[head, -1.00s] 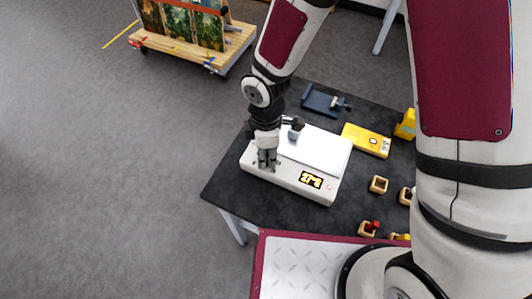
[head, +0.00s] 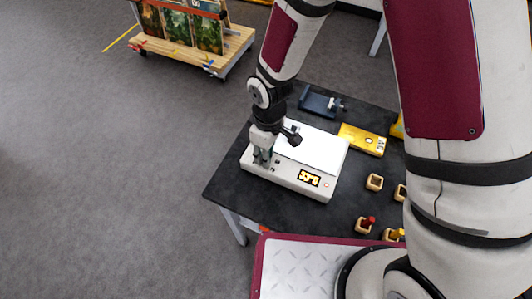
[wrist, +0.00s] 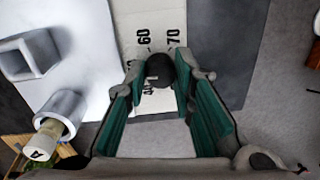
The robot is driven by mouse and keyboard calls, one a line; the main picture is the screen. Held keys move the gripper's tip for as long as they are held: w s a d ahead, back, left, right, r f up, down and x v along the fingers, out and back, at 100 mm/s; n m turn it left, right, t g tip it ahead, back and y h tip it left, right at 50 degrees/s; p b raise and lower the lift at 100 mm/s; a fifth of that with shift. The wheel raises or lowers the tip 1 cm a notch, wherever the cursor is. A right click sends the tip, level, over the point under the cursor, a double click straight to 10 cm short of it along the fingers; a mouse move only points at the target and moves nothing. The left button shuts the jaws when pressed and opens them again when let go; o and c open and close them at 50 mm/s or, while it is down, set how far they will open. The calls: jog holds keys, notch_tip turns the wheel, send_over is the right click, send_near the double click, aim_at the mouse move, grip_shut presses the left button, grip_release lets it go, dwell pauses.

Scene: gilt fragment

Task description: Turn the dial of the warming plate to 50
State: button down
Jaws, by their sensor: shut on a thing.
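In the wrist view the green-padded fingers (wrist: 162,82) are closed around the dark round dial (wrist: 160,70). Printed marks 60 and 70 show beyond the dial, and a partly covered 40 shows beside it. The dial's pointer cannot be made out. In the head view my gripper hides the dial.
The plate stands on a dark table (head: 228,186). A blue-grey holder (head: 318,102), a yellow device (head: 362,139) and several small wooden blocks with square openings (head: 374,182) lie behind and to the right. A wheeled cart with pictures (head: 190,48) stands far off on the floor.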

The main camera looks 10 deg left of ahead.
dwell(0.4)
jog(key=c, duration=1.3)
grip_release()
jog(key=shift+c, duration=0.2)
notch_tip(320, 180, up, 12)
jog(key=shift+w, duration=0.35)
jog(key=shift+d, duration=0.15)
